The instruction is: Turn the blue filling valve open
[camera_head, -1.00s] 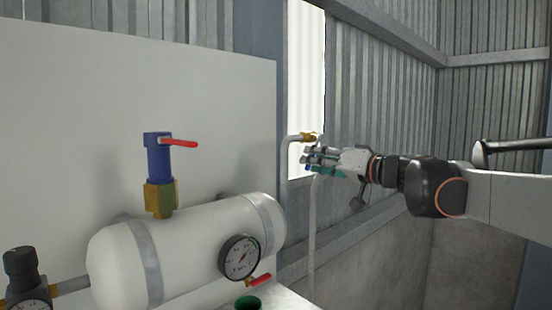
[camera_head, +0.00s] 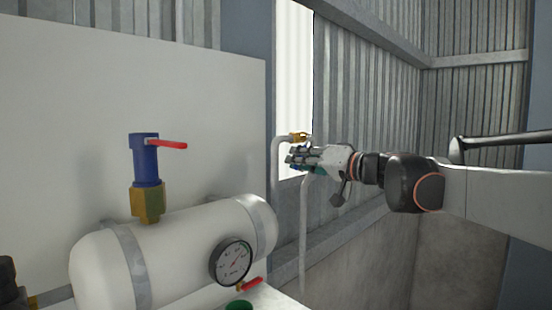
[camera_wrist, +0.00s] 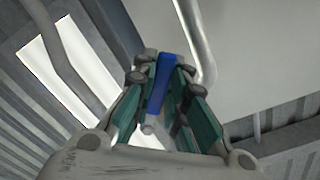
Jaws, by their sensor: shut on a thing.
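The blue filling valve handle (camera_wrist: 160,84) lies between the two fingers of my gripper (camera_wrist: 160,92) in the wrist view, and the fingers are shut on it. In the head view my gripper (camera_head: 300,159) is at the brass fitting (camera_head: 299,137) at the top of a grey pipe (camera_head: 276,165). The fingers hide most of the handle there; only a little blue shows under them. How far the valve is turned cannot be told.
A white tank (camera_head: 175,255) stands at the lower left, with a dial gauge (camera_head: 231,262) and a small red-handled valve (camera_head: 251,284). A blue relief valve (camera_head: 145,160) with a red lever (camera_head: 167,145) rises from its top. A white panel (camera_head: 60,130) stands behind.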

